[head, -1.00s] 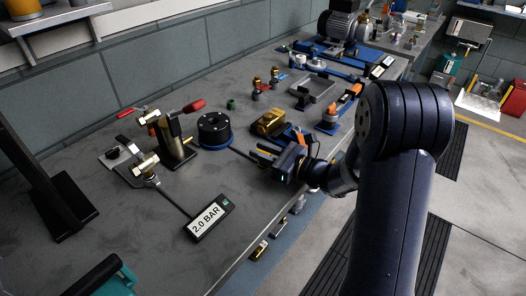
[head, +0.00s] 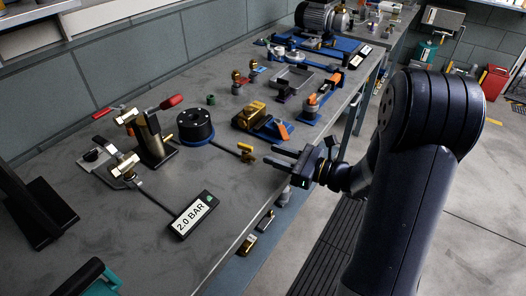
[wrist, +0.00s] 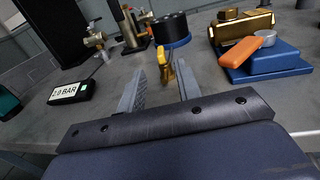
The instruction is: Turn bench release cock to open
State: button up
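A small yellow cock (head: 247,153) sits on the bench near its front edge, at the end of a dark line from the black round block (head: 195,125). I take it for the release cock. My gripper (head: 272,157) is open and empty, just right of the cock in the head view, pointing at it. In the wrist view the yellow cock (wrist: 168,67) stands ahead, roughly between the tips of the spread fingers (wrist: 159,70). I cannot tell whether the tips reach it; no grip shows. The cock's lower part is hard to make out.
A brass block on a blue base with an orange lever (wrist: 241,50) stands close right of the fingers in the wrist view. Bare bench surrounds the cock's front.

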jog(key=shift+s+d, duration=0.3)
jog(key=shift+d, duration=0.25)
